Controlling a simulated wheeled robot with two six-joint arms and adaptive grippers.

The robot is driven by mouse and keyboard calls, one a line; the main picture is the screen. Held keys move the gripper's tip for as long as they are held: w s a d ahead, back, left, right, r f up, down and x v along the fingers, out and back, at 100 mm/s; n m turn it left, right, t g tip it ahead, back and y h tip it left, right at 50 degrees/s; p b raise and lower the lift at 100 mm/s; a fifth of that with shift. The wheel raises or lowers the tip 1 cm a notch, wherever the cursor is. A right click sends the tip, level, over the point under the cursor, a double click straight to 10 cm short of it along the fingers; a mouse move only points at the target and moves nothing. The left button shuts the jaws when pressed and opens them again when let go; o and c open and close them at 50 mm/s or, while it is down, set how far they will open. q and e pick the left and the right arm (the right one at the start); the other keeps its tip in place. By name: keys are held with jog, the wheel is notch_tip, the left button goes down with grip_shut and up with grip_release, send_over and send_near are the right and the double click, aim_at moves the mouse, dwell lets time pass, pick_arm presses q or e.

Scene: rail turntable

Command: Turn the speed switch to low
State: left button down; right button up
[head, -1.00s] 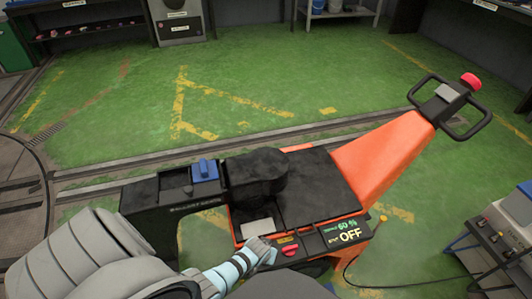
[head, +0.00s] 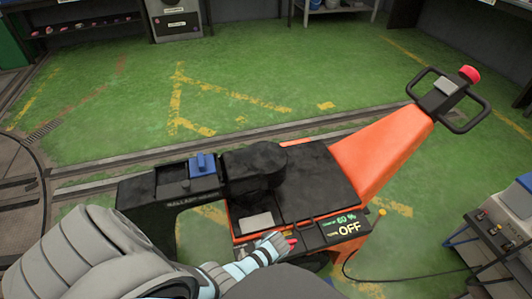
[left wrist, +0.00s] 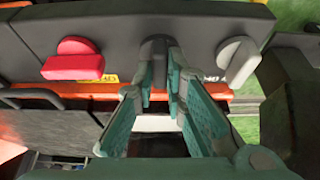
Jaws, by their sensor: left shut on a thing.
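The orange and black tug (head: 385,165) has a dark control panel on its near side. In the left wrist view the panel (left wrist: 205,25) carries a red switch (left wrist: 75,60) at left, a dark switch (left wrist: 154,47) in the middle and a light grey switch (left wrist: 238,60) at right. My left gripper (left wrist: 160,72) is shut on the dark switch, with a finger on each side of it. Labels are partly hidden, so I cannot read which switch is the speed switch. In the head view my left gripper (head: 284,245) covers most of the switches. My right gripper is out of view.
The tug's display (head: 345,228) reads 60 % and OFF. A handle (head: 447,100) with a red knob (head: 469,74) rises at its right end. The green floor beyond the tug is clear.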

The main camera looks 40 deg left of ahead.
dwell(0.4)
pick_arm(q)
jog(key=c, duration=1.6)
grip_release()
jog(key=shift+c, duration=0.2)
notch_tip(320, 180, up, 10)
